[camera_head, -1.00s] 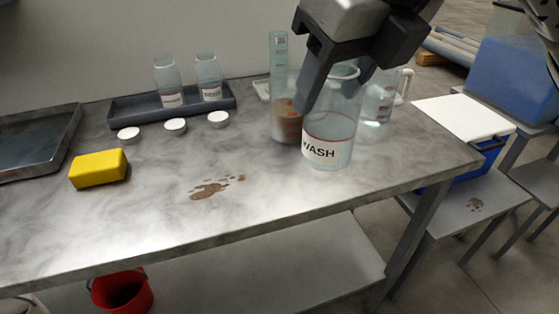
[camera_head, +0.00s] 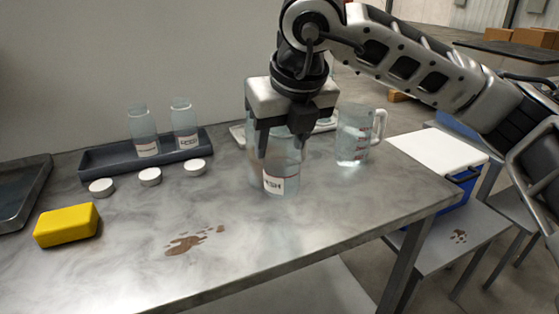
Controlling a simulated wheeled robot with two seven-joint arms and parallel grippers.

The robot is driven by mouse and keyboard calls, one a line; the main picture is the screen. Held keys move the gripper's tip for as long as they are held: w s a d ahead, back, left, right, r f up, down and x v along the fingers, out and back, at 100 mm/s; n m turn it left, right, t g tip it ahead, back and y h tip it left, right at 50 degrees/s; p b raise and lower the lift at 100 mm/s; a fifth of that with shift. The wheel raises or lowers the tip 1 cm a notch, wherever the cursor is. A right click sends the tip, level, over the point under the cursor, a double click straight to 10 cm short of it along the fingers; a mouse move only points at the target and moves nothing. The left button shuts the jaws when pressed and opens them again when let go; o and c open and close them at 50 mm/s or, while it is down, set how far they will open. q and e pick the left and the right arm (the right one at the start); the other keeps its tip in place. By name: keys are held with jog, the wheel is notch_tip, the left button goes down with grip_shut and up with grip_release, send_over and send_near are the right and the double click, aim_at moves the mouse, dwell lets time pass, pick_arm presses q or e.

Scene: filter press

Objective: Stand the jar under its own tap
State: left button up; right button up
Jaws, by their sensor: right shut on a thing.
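The glass jar labelled WASH (camera_head: 281,183) is upright toward the right end of the stone-topped table. My right gripper (camera_head: 281,147) comes down from above and is shut on this jar, with a dark finger on either side of its upper part. The gripper hides the jar's neck. I cannot tell whether the jar's base touches the tabletop. No tap can be made out in this view. My left gripper is not in view.
A glass jug (camera_head: 352,145) stands close to the jar's right. A dark tray (camera_head: 106,163) holds two labelled bottles, with several white lids before it. A yellow block (camera_head: 66,226) is at left. A brown stain (camera_head: 190,241) marks the table's otherwise clear front.

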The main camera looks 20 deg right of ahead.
aim_at(280, 162)
jog(key=x, duration=0.4)
jog(key=shift+d+f, duration=0.2)
jog(key=shift+f, duration=0.45)
jog(key=shift+f, duration=0.1)
jog(key=o, duration=1)
jog(key=shift+c, duration=0.2)
